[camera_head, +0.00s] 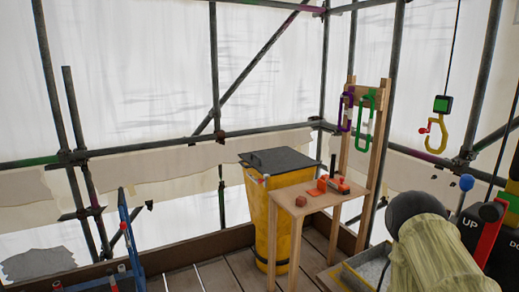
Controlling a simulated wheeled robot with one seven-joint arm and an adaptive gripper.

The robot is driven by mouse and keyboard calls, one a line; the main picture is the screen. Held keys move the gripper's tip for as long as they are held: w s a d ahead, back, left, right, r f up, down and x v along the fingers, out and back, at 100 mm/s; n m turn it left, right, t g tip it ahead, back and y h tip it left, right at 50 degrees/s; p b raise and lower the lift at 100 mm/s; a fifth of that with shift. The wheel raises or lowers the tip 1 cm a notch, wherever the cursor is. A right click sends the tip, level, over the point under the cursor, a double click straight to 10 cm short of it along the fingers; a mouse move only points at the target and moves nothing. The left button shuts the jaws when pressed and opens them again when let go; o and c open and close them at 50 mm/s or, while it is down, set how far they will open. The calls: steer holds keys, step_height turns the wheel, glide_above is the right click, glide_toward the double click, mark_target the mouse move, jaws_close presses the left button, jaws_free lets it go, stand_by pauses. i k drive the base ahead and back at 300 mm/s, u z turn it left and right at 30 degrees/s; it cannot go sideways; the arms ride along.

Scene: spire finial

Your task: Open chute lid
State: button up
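The chute (257,215) is a tall yellow container standing on the plank floor near the middle of the view. Its dark grey lid (280,160) lies flat across the top and looks closed. A small dark handle shows at the lid's left side. A small red and white part is on the chute's upper front edge. A wooden table hides part of the chute's right side. My gripper is not in view.
The wooden table (312,202) holds red items and a reddish block (301,201). Purple and green carabiners (363,113) hang behind it. A yellow hook (436,134) hangs at right. A cloth-wrapped object (435,255) fills the lower right.

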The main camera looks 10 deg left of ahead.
mark_target(283, 160)
steer(key=i, duration=2.35)
steer(key=u, duration=3.1)
steer(key=k, duration=0.2)
steer(key=z, duration=1.5)
